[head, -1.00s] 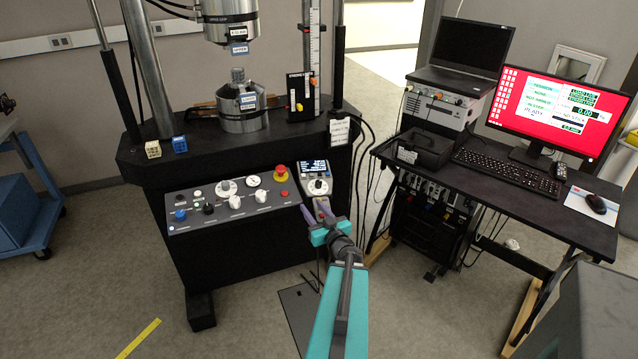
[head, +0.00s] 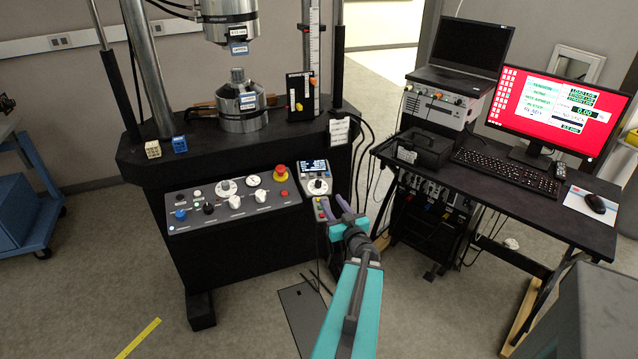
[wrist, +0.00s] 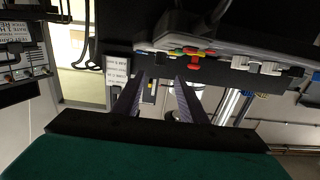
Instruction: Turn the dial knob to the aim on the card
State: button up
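The pendant (head: 304,178) with a lit screen hangs at the right end of the machine's front in the head view. Its pale dial knob (head: 317,187) sits below the screen; its pointing direction is too small to read. A white card (head: 340,131) with dark text hangs on the machine above and right of it.
Coloured buttons (head: 323,208) on the pendant are close to my fingers. The control panel (head: 232,200) with knobs and a red emergency button (head: 280,173) lies left. Cables (head: 365,150) hang behind my gripper. A computer desk (head: 500,185) stands right. Floor in front is mostly free.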

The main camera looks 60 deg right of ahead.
aim_at(320, 184)
jog(key=shift+p+x, duration=1.4)
jog(key=shift+x, duration=5.15)
jog(key=shift+c, duration=0.3)
jog(key=shift+d, duration=0.1)
grip_shut()
